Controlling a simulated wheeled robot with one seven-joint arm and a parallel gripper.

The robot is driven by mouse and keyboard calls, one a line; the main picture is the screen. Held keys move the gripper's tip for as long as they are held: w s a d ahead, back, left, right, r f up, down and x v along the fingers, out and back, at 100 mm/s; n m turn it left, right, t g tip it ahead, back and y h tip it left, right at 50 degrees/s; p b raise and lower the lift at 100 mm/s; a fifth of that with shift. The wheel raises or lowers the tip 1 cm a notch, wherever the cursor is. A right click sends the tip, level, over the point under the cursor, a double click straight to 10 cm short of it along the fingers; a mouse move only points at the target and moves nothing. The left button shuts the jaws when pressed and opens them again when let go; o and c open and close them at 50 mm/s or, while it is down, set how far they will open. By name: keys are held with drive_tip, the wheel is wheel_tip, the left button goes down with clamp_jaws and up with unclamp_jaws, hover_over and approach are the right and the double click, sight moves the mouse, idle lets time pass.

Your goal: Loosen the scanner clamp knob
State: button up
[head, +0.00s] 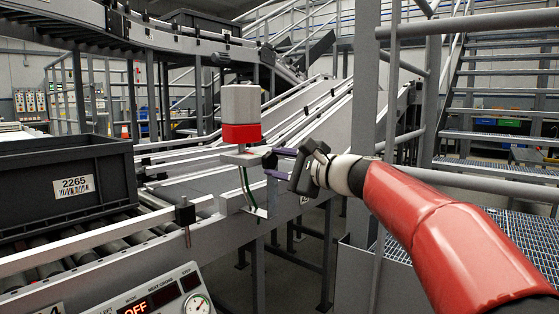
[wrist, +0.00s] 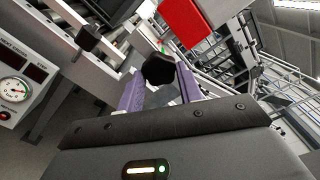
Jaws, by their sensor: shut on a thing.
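The scanner (head: 241,112), a grey and red box, stands on a bracket (head: 243,158) at the conveyor's side rail. Its red part (wrist: 186,22) shows at the top of the wrist view. The black clamp knob (wrist: 158,70) sits between the purple fingers of my gripper (wrist: 159,88), which is shut on it. In the head view the knob (head: 269,160) is a small dark shape at the bracket's right side. My gripper (head: 279,163) reaches it from the right. Whether the knob has turned cannot be told.
A dark crate labelled 2265 (head: 66,184) sits on the roller conveyor at left. A control panel (head: 155,297) reading OFF is at the bottom. A grey post (head: 365,110) and railing stand close beside my arm. Stairs (head: 502,95) rise at right.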

idle(0.4)
drive_tip(key=o, duration=1)
drive_tip(key=v, duration=0.8)
drive_tip(key=shift+b, duration=0.4)
